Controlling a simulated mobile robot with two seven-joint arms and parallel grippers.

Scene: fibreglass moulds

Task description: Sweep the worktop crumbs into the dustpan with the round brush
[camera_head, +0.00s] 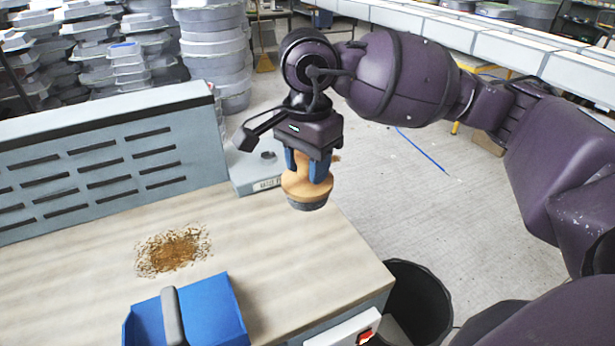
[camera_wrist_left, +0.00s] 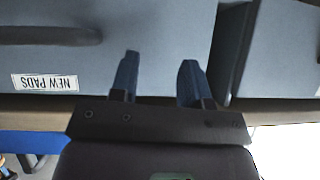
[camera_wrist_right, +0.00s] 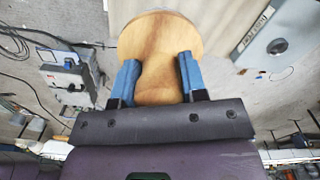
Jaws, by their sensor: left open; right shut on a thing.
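A pile of brown crumbs (camera_head: 172,250) lies on the pale wooden worktop (camera_head: 290,270), left of centre in the head view. The blue dustpan (camera_head: 215,308) with a grey handle lies on the worktop just in front of the crumbs, cut off by the lower edge. My right gripper (camera_head: 309,170) is shut on the round brush (camera_head: 306,187), which has a wooden body and dark bristles below. It holds the brush over the worktop's right side. The brush's wooden top (camera_wrist_right: 160,45) fills the space between the fingers in the right wrist view. My left gripper (camera_wrist_left: 155,80) is open and empty.
A slotted grey panel (camera_head: 100,160) borders the worktop's back. A grey labelled box (camera_head: 255,170) stands behind the brush. A black bin (camera_head: 418,300) stands beside the worktop's right edge. In the left wrist view, a grey front labelled NEW PADS (camera_wrist_left: 150,50) faces the open fingers.

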